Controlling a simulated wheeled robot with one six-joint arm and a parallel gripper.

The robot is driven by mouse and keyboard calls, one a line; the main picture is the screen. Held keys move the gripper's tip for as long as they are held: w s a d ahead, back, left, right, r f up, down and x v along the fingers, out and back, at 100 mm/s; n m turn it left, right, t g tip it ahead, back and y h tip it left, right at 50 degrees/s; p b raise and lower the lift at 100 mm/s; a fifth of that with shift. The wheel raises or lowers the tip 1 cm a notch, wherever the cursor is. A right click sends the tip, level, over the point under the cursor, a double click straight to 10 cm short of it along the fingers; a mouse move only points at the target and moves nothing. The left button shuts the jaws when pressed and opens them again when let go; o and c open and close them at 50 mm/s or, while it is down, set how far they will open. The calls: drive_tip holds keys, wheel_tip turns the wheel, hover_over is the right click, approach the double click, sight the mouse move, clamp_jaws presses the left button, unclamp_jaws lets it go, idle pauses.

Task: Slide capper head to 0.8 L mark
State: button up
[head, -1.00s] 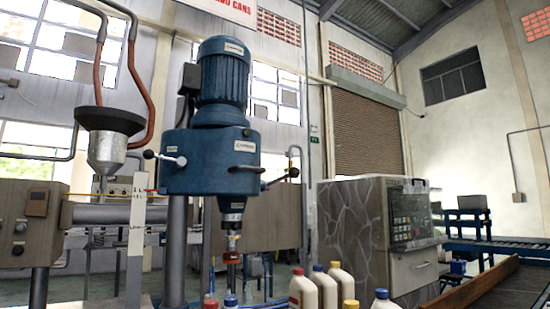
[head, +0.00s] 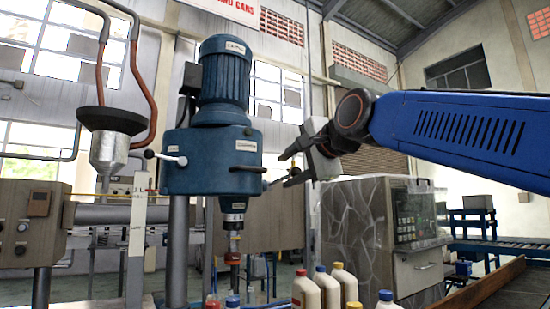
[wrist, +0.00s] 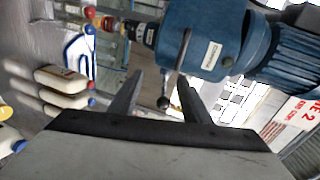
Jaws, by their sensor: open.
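The blue capper head (head: 212,165) with its motor on top sits on a grey upright post, and its spindle hangs below. It also fills the upper middle of the wrist view (wrist: 205,50). A white scale strip (head: 138,215) stands to its left, with a thin yellow-and-red pointer (head: 150,192) near the top marks; most lettering is too small to read. My gripper (head: 279,168) is open at the head's right side. In the wrist view, a lever with a dark ball knob (wrist: 163,102) shows between the open fingers (wrist: 160,78), not clamped.
Several capped bottles (head: 328,287) stand low in front, below my gripper. A stone-patterned control cabinet (head: 350,225) is to the right, with a conveyor (head: 500,285) beyond. A grey funnel (head: 108,145) with orange hoses hangs left of the scale.

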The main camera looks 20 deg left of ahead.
sight(254, 168)
drive_tip(key=shift+y, duration=0.5)
drive_tip(key=shift+w+a+r, duration=0.25)
drive_tip(key=shift+w+a, duration=0.75)
drive_tip(key=shift+a, duration=1)
drive_tip(key=shift+w+a+r, duration=0.25)
drive_tip(key=shift+w+a, duration=0.8)
drive_tip(key=shift+a, duration=0.9)
drive_tip(key=shift+w+a+r, duration=0.25)
drive_tip(key=shift+w+a, duration=0.75)
drive_tip(key=shift+a, duration=1)
clamp_jaws()
